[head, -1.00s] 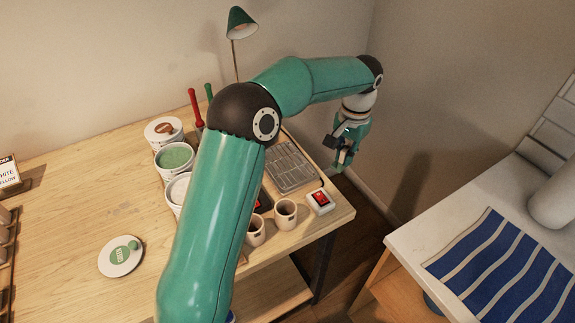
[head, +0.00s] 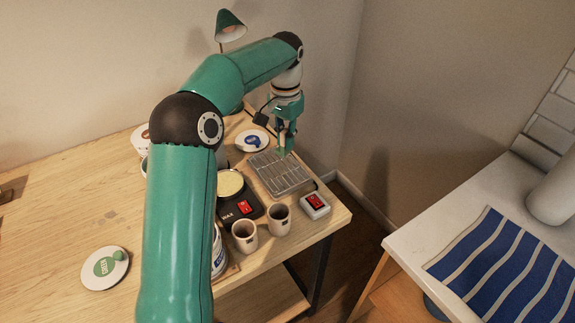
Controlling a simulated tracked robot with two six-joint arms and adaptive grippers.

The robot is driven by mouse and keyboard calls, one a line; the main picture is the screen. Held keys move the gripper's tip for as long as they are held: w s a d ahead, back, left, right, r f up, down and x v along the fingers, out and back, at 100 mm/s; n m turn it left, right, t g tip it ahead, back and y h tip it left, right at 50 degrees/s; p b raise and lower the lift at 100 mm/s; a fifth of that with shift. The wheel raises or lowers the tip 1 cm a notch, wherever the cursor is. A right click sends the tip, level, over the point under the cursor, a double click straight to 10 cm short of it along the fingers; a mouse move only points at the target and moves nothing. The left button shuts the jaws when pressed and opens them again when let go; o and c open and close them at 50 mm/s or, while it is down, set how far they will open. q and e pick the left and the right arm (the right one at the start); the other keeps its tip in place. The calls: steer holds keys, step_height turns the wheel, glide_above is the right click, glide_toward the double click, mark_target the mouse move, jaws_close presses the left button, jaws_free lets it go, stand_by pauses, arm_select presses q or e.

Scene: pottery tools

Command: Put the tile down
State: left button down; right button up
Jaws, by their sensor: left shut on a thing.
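My left gripper (head: 286,143) points down over the back right part of the workbench. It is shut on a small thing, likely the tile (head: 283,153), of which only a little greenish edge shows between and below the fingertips. A grey metal tray with slotted rows (head: 299,186) lies right below the gripper, and the held thing is over its back edge. I cannot tell whether the two touch. My right gripper is not in view.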

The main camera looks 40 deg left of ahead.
mark_target(286, 130)
arm_select(q)
step_height(286, 130, down, 8)
steer(key=shift+f, duration=0.1)
stand_by(0.4)
steer(key=shift+f, duration=0.1)
steer(key=c, duration=1.2)
jaws_free()
step_height(286, 130, up, 12)
steer(key=shift+r, duration=0.15)
